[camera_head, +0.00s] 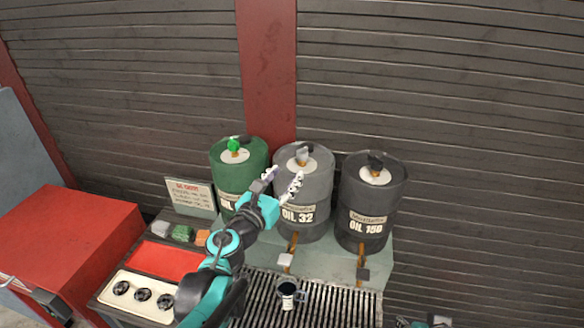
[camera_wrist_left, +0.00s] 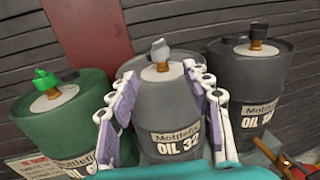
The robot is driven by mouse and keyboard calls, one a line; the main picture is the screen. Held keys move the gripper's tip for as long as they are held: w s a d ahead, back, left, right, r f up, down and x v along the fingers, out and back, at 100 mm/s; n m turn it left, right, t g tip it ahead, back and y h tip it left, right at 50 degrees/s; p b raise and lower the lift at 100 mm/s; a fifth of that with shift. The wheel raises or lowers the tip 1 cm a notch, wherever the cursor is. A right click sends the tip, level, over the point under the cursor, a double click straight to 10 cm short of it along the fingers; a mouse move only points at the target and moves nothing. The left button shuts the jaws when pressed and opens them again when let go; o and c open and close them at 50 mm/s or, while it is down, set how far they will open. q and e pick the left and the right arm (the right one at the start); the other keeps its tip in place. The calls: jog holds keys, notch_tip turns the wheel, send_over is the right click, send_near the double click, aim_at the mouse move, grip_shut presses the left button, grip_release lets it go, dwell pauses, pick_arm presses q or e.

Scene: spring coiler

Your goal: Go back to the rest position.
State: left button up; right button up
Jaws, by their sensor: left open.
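My left gripper (camera_head: 282,184) is open and empty in front of the grey drum labelled OIL 32 (camera_head: 318,190). In the left wrist view, the left gripper's fingers (camera_wrist_left: 163,100) stand apart on either side of that drum (camera_wrist_left: 165,105), and I cannot tell whether they touch it. My left arm (camera_head: 225,255) reaches up from the bottom of the head view and partly hides the green drum (camera_head: 226,163). A dark drum labelled OIL 150 (camera_head: 372,200) stands to the right.
A red tray (camera_head: 165,262), a panel with round black knobs (camera_head: 140,297) and a sign (camera_head: 190,195) are at left. A red cabinet (camera_head: 70,240) stands further left. A shuttered wall is behind.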

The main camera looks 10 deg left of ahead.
pick_arm(q)
jog(key=shift+s+a, duration=0.1)
jog(key=shift+s, duration=0.4)
jog(key=s+a+f+n+g+y+b, duration=0.15)
jog(key=s+a+f+n+y, duration=0.3)
jog(key=n, duration=0.65)
jog(key=s+a+f+n+g+y+b, duration=0.1)
jog(key=s+a+f+n+y+b, duration=0.3)
jog(key=n, duration=0.8)
jog(key=s+d+f+n+g+h+b, duration=0.1)
jog(key=s+d+f+n+g+h, duration=0.1)
jog(key=s+f+n, duration=0.4)
jog(key=s+d+f+n+g+h+b, duration=0.1)
jog(key=s+d+f+n+g+h, duration=0.1)
jog(key=s+d+f+n+g, duration=0.3)
notch_tip(320, 180, down, 5)
jog(key=s+n+g, duration=0.1)
jog(key=n, duration=0.2)
jog(key=shift+s+d+n+h, duration=0.25)
jog(key=shift+s+n+h, duration=0.05)
jog(key=shift+s+h, duration=0.1)
